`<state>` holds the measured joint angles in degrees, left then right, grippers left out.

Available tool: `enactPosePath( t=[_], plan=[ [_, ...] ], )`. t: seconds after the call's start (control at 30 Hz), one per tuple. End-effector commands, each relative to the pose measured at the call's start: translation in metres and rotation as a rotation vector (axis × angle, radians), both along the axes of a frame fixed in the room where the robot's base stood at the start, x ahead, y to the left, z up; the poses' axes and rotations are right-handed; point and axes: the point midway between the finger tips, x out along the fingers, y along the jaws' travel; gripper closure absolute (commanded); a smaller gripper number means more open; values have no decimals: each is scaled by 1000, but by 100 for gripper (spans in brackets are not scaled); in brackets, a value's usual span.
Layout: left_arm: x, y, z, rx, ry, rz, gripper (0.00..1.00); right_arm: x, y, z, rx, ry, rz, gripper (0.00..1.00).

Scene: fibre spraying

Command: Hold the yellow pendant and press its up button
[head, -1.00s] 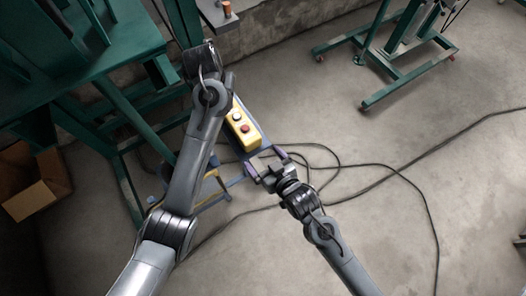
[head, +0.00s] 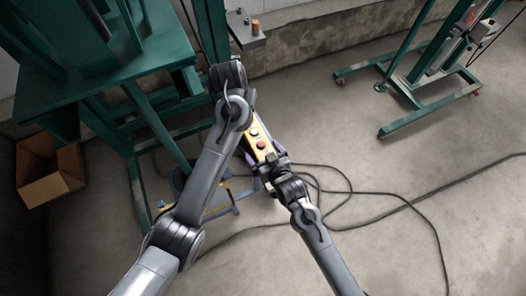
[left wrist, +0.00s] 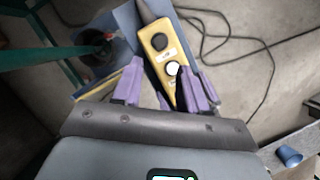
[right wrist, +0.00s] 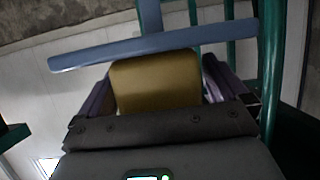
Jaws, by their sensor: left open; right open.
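In the right wrist view the pendant's plain yellow end (right wrist: 157,84) lies between the open purple fingers. My left gripper is mostly hidden behind its own arm in the head view. In the left wrist view its open purple fingers (left wrist: 166,88) are by the pendant (left wrist: 159,38), which shows a dark and a white button with labels. Contact cannot be told.
Blue bars of the stand (right wrist: 150,46) cross close beyond the right fingers. A green frame (head: 150,110) stands at the left, with a cardboard box (head: 50,178) beside it. A green wheeled stand (head: 425,95) is at upper right. Black cables (head: 390,200) lie on the floor.

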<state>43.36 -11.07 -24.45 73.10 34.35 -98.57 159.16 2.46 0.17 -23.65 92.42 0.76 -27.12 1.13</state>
Motion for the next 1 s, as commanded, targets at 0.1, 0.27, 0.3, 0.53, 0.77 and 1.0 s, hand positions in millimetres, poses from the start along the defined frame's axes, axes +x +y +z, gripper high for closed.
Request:
enactPosePath(
  t=[0.1, 0.27, 0.3, 0.53, 0.77, 1.0],
  plan=[
    [0, 0, 0, 0, 0, 0, 57, 3, 1, -2, 0, 0, 0, 0],
    [0, 0, 0, 0, 0, 0, 57, 3, 2, -2, 0, 0, 0, 0],
    [0, 0, 0, 0, 0, 0, 57, 3, 2, -2, 0, 0, 0, 0],
    [0, 0, 0, 0, 0, 0, 57, 3, 2, -2, 0, 0, 0, 24],
    [0, 0, 0, 0, 0, 0, 57, 3, 1, -2, 0, 0, 0, 60],
    [0, 0, 0, 0, 0, 0, 82, 3, 1, -2, 0, 1, 0, 72]
  ],
)
